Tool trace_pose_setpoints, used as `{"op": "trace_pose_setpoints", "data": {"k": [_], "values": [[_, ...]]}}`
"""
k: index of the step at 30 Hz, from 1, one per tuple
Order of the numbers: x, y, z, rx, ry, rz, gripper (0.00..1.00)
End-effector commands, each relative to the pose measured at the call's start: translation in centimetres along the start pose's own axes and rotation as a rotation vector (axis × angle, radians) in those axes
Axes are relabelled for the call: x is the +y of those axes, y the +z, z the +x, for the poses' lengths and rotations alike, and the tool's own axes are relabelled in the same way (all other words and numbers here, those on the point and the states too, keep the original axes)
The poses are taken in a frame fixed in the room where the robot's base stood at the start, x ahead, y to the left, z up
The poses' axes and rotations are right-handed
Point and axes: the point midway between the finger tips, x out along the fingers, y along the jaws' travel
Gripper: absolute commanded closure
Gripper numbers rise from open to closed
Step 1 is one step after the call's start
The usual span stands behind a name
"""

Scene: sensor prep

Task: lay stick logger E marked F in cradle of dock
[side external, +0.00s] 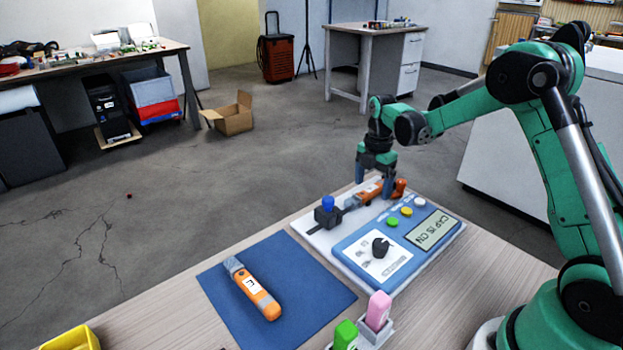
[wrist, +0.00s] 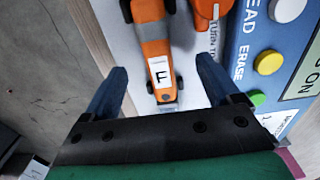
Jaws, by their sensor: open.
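An orange stick logger marked F (side external: 369,191) lies on the white dock plate (side external: 312,232). In the wrist view the logger (wrist: 154,50) shows its white F label and grey metal end, with dark cradle pieces at its far end. My gripper (side external: 374,184) is open, with blue fingers low over the logger. In the wrist view my gripper (wrist: 162,68) has one finger on each side of the logger, with gaps visible. The logger appears to rest in the cradle; how fully it is seated is hard to tell.
A second orange logger (side external: 262,301) with an unclear label lies on the blue mat (side external: 315,281). The dock has a dark block with a blue cap (side external: 327,203), an orange knob (side external: 399,186) and a blue button panel (side external: 352,243). Green (side external: 345,334) and pink (side external: 378,310) sticks stand in front.

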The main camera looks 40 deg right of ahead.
Motion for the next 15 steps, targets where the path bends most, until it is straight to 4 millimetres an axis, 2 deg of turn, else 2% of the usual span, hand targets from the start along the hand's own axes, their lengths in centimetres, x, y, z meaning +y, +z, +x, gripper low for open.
{"op": "trace_pose_setpoints", "data": {"k": [15], "values": [[0.0,0.0,-1.06,0.0,0.0,0.0,0.17]]}}
